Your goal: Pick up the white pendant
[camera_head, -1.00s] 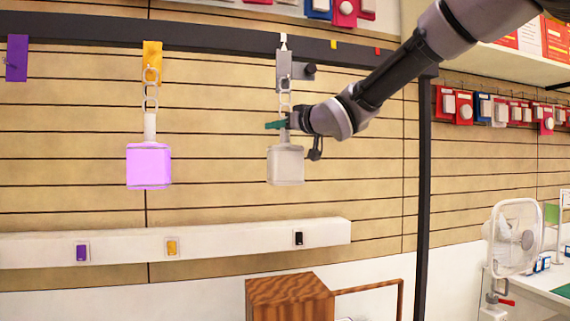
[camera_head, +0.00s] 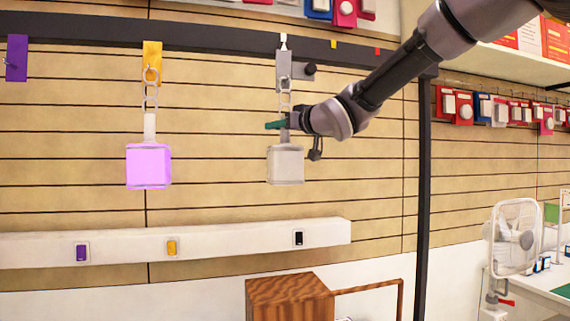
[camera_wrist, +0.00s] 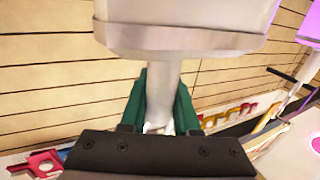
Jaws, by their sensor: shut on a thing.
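The white pendant (camera_head: 285,165) hangs upright from a chain below a grey hook plate (camera_head: 283,69) on the dark rail. My gripper (camera_head: 278,124) reaches in from the right, with its green fingers at the pendant's narrow neck, above the boxy shade. In the wrist view the green fingers (camera_wrist: 162,98) are shut on the neck, one on each side. The pendant's pale shade (camera_wrist: 180,30) fills the top of that view. The chain still runs from the neck area up to the plate in the head view.
A glowing purple pendant (camera_head: 149,166) hangs to the left from a yellow plate (camera_head: 152,60). A white ledge with several switches (camera_head: 200,242) runs below. A brown wooden box (camera_head: 290,300) stands at the bottom. A dark post (camera_head: 422,180) and white fan (camera_head: 515,238) are to the right.

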